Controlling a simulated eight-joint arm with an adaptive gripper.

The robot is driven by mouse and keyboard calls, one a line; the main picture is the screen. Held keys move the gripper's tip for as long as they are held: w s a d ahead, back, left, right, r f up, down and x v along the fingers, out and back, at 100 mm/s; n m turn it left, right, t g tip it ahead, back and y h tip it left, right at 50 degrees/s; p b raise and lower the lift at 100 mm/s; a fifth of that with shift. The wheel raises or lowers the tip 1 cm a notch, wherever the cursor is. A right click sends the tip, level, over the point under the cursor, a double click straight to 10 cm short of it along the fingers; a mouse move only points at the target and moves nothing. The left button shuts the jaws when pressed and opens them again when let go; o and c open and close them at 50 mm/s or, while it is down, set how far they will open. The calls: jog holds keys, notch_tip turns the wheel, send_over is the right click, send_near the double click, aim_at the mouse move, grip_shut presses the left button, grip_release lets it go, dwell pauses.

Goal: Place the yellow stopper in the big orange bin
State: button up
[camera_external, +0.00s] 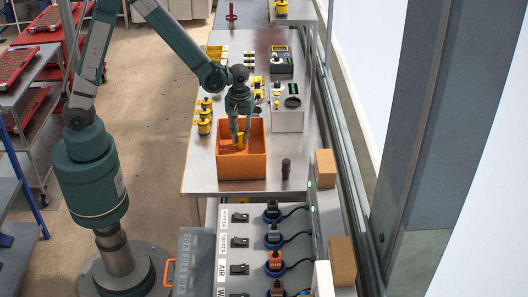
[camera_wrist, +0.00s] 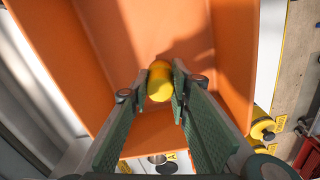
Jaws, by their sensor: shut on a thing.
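The big orange bin (camera_external: 256,166) stands on the metal bench in the external view, and its walls and floor (camera_wrist: 237,55) fill most of the wrist view. My gripper (camera_external: 240,138) points down into the bin's opening. In the wrist view my gripper (camera_wrist: 162,88) is shut on the yellow stopper (camera_wrist: 160,82), with one green finger on each side. The stopper (camera_external: 240,142) shows between the fingers in the external view, inside the bin's walls. I cannot tell whether it touches the bin floor.
Several yellow and black pieces (camera_external: 204,116) stand at the bench's left edge behind the bin. A grey device box (camera_external: 288,119) stands behind right. A small black cylinder (camera_external: 286,168) stands right of the bin. A panel with sockets and cables (camera_external: 255,250) is in front.

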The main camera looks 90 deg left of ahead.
aim_at(241, 135)
jog(key=shift+f, duration=0.1)
jog(key=o, duration=0.9)
jog(key=shift+r+p, duration=0.55)
jog(key=shift+r, duration=5.6)
